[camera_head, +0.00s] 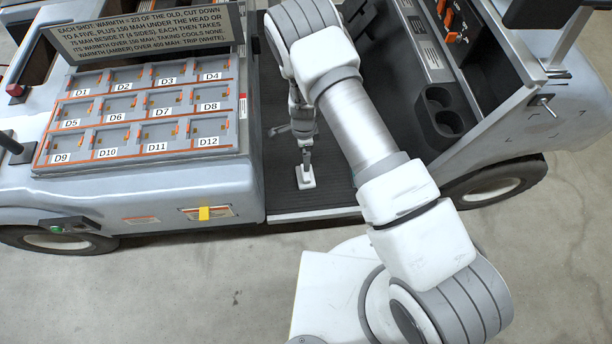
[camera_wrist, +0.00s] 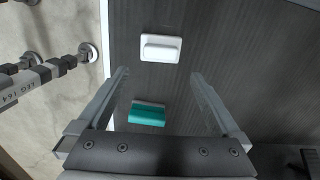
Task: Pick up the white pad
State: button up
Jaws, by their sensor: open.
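The white pad (camera_head: 306,182) lies on the dark ribbed floor of the cart, near its front edge. In the wrist view the pad (camera_wrist: 160,47) is a white rectangle with a raised bar on top, lying flat. My gripper (camera_wrist: 160,74) is open and empty, its two fingers spread wide. The pad shows beyond the fingertips, between their lines, and no finger appears to touch it. In the head view my gripper (camera_head: 306,160) points down just above the pad. I cannot tell the exact gap.
A teal block (camera_wrist: 147,115) shows between my fingers, nearer the palm, in the wrist view. A panel of numbered bays (camera_head: 140,112) stands left of the floor well. A black cup holder (camera_head: 440,112) is on the right. A dark knobbed rod (camera_wrist: 45,72) shows at left.

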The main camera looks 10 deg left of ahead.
notch_tip(320, 180, down, 8)
jog(key=shift+r+b, duration=0.2)
jog(key=shift+b, duration=0.7)
jog(key=f+b, duration=0.1)
jog(key=f, duration=0.1)
jog(key=f+b, duration=0.1)
jog(key=f, duration=0.2)
jog(key=shift+w+d+f, duration=0.1)
jog(key=shift+w+d, duration=0.05)
jog(key=shift+d, duration=0.05)
jog(key=c, duration=1.1)
jog(key=shift+o, duration=0.2)
jog(key=shift+r, duration=0.5)
jog(key=r, duration=0.1)
jog(key=r+p, duration=0.2)
jog(key=r, duration=0.1)
jog(key=shift+d+r, duration=0.1)
jog(key=shift+d, duration=0.2)
jog(key=d+r+p, duration=0.2)
jog(key=d+r, duration=0.4)
jog(key=d, duration=0.5)
jog(key=shift+w+p, duration=0.25)
jog(key=shift+p, duration=0.15)
